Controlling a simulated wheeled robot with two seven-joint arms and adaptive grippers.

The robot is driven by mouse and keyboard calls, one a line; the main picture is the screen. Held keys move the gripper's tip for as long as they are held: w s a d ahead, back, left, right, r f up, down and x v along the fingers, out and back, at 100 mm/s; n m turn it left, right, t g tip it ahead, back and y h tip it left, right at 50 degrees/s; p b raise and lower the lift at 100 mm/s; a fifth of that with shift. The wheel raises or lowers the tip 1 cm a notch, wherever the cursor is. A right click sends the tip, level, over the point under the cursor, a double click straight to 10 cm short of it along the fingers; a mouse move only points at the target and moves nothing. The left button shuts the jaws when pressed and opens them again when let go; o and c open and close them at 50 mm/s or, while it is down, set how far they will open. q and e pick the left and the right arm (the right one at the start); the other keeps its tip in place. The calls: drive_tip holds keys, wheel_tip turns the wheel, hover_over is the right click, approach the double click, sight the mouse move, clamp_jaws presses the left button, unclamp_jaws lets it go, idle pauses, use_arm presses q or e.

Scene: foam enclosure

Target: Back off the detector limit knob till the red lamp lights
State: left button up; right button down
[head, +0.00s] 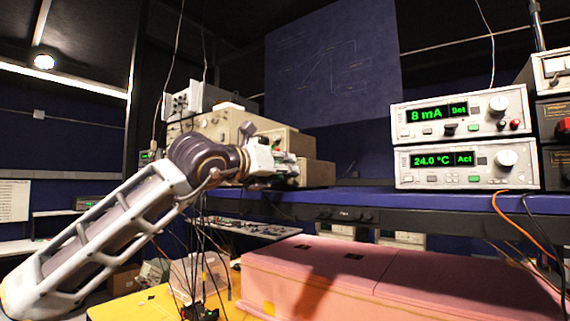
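My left gripper (284,163) is at the end of my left arm, in front of a stack of beige instrument boxes (308,143) at the shelf's left end. It is small and seen from the side, so I cannot tell whether its fingers are apart or touch anything. Two white instruments stand stacked on the shelf to the right. The upper one (463,113) reads "8 mA Set" and has a round knob (498,104). The lower one (467,165) reads "24.0 °C Act" and has another knob (507,158). I cannot make out which knob is the detector limit, nor a lit red lamp. My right gripper is out of view.
The blue shelf (370,199) is bare between the beige boxes and the white instruments. Pink foam blocks (350,272) lie below it. Orange and black cables (515,222) hang at the right. More instruments (555,110) stand at the right edge. A dark blue panel (335,70) stands behind.

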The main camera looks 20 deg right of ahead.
use_arm(q)
drive_tip(key=shift+w+d, duration=0.45)
drive_tip(key=shift+d, duration=0.1)
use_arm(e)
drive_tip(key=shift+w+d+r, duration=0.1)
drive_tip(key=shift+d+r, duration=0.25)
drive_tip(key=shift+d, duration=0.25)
use_arm(q)
drive_tip(key=shift+c, duration=0.4)
